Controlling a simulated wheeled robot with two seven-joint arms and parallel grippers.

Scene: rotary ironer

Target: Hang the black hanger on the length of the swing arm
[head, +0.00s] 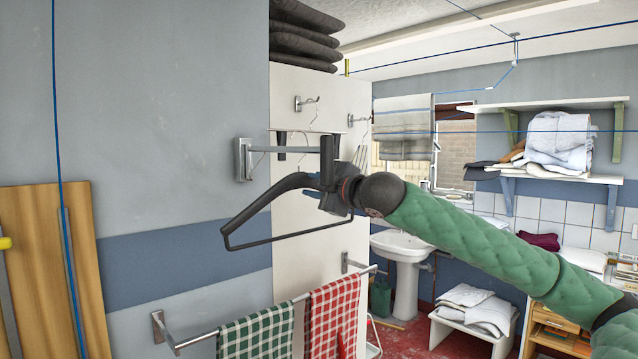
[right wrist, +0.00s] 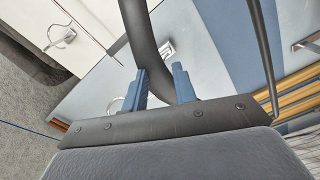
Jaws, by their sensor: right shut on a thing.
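The swing arm (head: 295,150) is a grey metal bar on a wall bracket (head: 243,159), reaching right from the wall's corner in the head view. My right gripper (head: 322,183) is shut on the black hanger (head: 262,207), just below the bar's right end. The hanger's shoulder slopes down to the left, with its thin lower bar beneath. In the right wrist view the hanger's thick dark body (right wrist: 142,45) passes between the blue fingers (right wrist: 160,82). A thin curved wire shows under the bar near the bracket; I cannot tell whether the hanger's hook touches the bar. My left gripper is out of view.
Below, a towel rail (head: 200,338) carries a green checked towel (head: 258,335) and a red checked towel (head: 333,305). A white panel (head: 300,88) with hooks (head: 308,103) stands behind. A washbasin (head: 402,245) is farther right. The wall left of the bracket is clear.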

